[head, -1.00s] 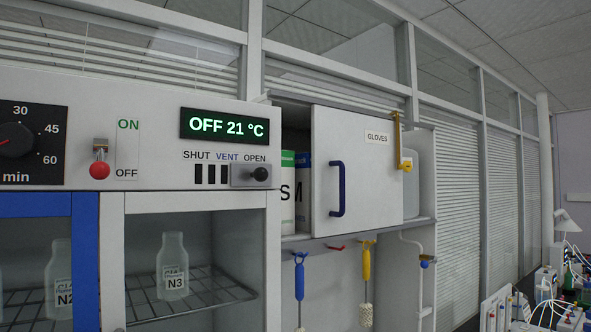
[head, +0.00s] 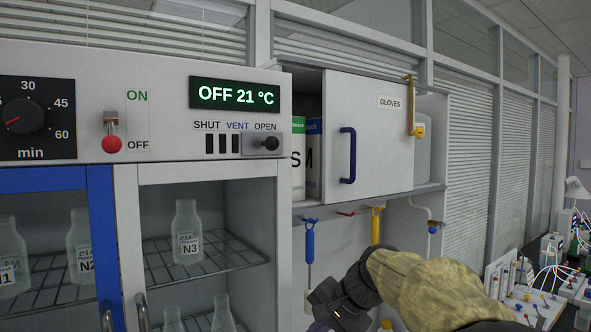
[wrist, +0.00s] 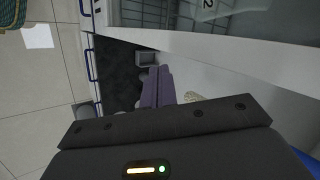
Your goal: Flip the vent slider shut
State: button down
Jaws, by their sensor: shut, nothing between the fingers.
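The vent slider (head: 264,144) is a grey plate with a black knob on the white front panel, below the green display. It sits at the right end of its track, under the word OPEN. Several dark vent slots (head: 221,144) are uncovered to its left, under SHUT and VENT. My gripper (wrist: 158,87) has purple fingers, which are closed together and empty in the wrist view. In the head view my arm enters at the lower right, and the gripper is low, below and right of the slider, well apart from it. The fingertips are mostly cut off there.
A red-tipped toggle switch (head: 111,135) and a black timer dial (head: 24,117) are left on the panel. Glass-fronted compartments with bottles (head: 187,232) lie below. A cabinet door (head: 370,130) with a blue handle stands right of the slider. Brushes hang beneath it.

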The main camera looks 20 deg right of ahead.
jog(key=d+r+m+t+y+p, duration=0.1)
jog(key=d+r+t+y, duration=0.1)
jog(key=r, duration=0.9)
jog(key=d+r+t+y, duration=0.1)
jog(key=d+r+y, duration=0.15)
jog(key=r, duration=0.85)
jog(key=s+d+r+n+y+p, duration=0.1)
jog(key=s+r+n+y, duration=0.1)
jog(key=s+r, duration=0.55)
jog(key=s+r+n+y+p, duration=0.1)
jog(key=s+r, duration=0.4)
jog(key=r, duration=0.5)
jog(key=p, duration=0.4)
send_near(269, 144)
jog(key=w+d+x, duration=0.1)
jog(key=x, duration=0.4)
jog(key=shift+w+a+f+t, duration=0.15)
jog(key=shift+a+f+t, duration=0.05)
jog(key=shift+a+t, duration=0.25)
jog(key=shift+f+b, duration=0.1)
jog(key=shift+b, duration=0.2)
